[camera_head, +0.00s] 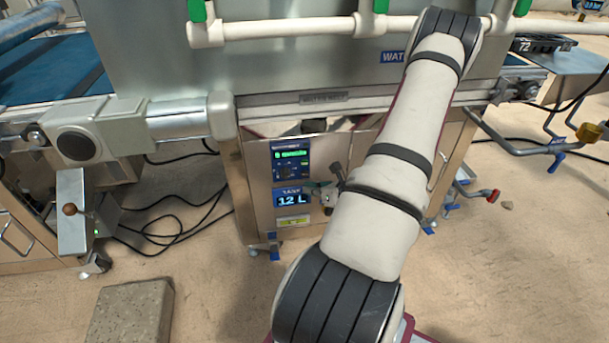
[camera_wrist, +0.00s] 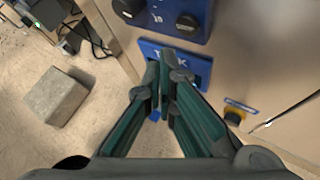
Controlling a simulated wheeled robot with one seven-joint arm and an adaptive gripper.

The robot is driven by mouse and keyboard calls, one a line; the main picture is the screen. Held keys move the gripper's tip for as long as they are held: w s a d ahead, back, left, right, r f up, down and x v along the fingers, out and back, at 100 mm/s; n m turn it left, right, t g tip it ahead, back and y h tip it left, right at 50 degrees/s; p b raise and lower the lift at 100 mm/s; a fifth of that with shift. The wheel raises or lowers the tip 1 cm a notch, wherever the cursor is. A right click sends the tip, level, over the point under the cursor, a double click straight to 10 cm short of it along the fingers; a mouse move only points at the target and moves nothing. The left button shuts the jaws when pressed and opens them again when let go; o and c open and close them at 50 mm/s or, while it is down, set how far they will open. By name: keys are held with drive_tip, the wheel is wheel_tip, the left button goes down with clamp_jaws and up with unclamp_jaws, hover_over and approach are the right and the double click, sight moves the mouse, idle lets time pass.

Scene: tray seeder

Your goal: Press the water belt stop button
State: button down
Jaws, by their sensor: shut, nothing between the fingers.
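The blue control panel (camera_head: 290,160) with a lit green display is on the metal front of the machine. Below it is the blue tank display (camera_head: 291,198), reading 12 L. In the wrist view the panel (camera_wrist: 160,14) shows black knobs, and the tank display (camera_wrist: 146,48) is partly behind my fingers. My gripper (camera_wrist: 165,60) is shut and empty, its fingertips in front of the tank display; contact cannot be told. In the head view my gripper (camera_head: 320,187) is small, just right of the display. I cannot make out a button marked as the water belt stop.
A black knob on a yellow base (camera_wrist: 234,114) sits under a blue label, right of my fingers. A yellow-green label (camera_head: 293,221) is below the tank display. A stone block (camera_head: 131,312) lies on the floor at left, near loose black cables (camera_head: 170,232).

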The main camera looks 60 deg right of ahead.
drive_tip(key=s+a, duration=0.2)
drive_tip(key=a, duration=0.1)
drive_tip(key=shift+s, duration=0.35)
drive_tip(key=shift+w+r, duration=0.1)
idle(0.7)
